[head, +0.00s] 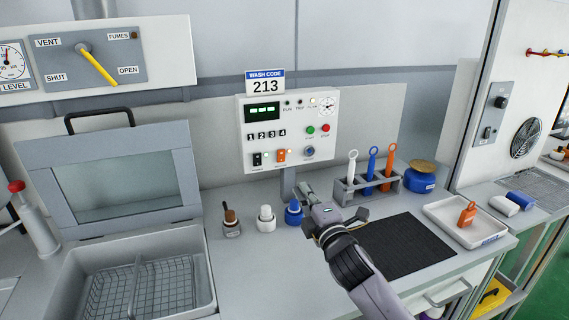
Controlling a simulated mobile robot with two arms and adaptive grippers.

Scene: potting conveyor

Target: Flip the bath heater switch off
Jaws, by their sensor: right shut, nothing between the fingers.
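A white control box (288,128) stands at the middle of the bench on a grey post. Low on its front are a black rocker switch (257,159) and an orange rocker switch (281,156), side by side. The labels under them are too small to read, so I cannot tell which is the bath heater switch or its position. My right gripper (305,190) is shut and empty, below and slightly right of the orange switch, apart from it in the picture. My left gripper is out of view.
Small bottles, including a white one (265,218) and a blue one (294,212), stand left of my gripper. A rack (354,194) of coloured tools stands right. An open lidded bath (190,262) is at left. A dark mat (408,246) and white tray (466,238) lie right.

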